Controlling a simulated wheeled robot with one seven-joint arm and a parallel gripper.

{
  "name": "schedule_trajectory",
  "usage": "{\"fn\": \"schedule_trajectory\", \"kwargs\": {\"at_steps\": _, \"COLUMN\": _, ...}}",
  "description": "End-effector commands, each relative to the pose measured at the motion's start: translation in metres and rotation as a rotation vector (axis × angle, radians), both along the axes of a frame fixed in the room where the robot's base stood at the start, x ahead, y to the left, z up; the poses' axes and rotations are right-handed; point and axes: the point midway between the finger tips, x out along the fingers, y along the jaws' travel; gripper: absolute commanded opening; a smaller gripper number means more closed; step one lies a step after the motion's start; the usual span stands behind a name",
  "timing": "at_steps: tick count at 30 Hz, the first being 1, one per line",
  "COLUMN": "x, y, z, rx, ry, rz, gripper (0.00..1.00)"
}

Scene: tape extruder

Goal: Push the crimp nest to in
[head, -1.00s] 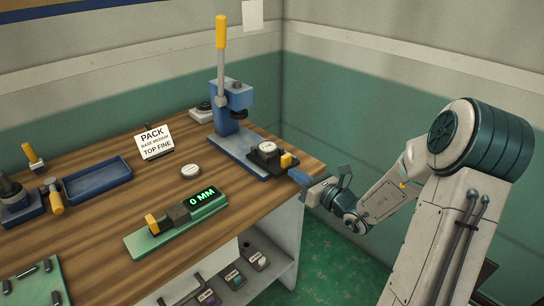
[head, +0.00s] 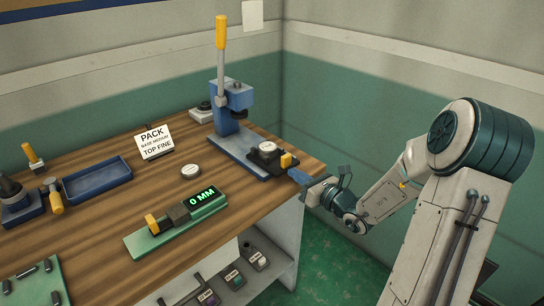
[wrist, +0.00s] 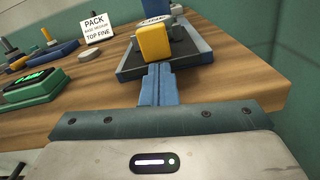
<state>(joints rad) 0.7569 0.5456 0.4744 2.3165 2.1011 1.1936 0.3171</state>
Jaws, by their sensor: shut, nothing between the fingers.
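The crimp nest (head: 265,152) is a dark block with a pale round piece on top and a yellow knob (head: 286,159) at its front. It sits on the front end of the blue press base (head: 232,146), apart from the press column. In the wrist view the yellow knob (wrist: 153,42) stands just ahead of my fingers. My gripper (head: 298,175) is shut and empty at the table's right edge, its blue fingers (wrist: 157,74) pointing at the knob. I cannot tell whether the fingertips touch it.
The press (head: 231,96) has an upright lever with a yellow handle (head: 221,32). A green gauge (head: 177,225) reading 0 MM, a white disc (head: 190,171), a sign (head: 154,142) and a blue tray (head: 97,180) stand to the left. The wall is close on the right.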

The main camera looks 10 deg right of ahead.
Motion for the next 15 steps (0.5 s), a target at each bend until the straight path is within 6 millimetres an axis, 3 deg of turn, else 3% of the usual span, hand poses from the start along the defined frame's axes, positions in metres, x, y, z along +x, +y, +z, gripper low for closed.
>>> {"fn": "schedule_trajectory", "kwargs": {"at_steps": 15, "x": 0.0106, "y": 0.0072, "z": 0.0000, "rx": 0.001, "ry": -0.001, "rz": 0.000, "gripper": 0.00}}
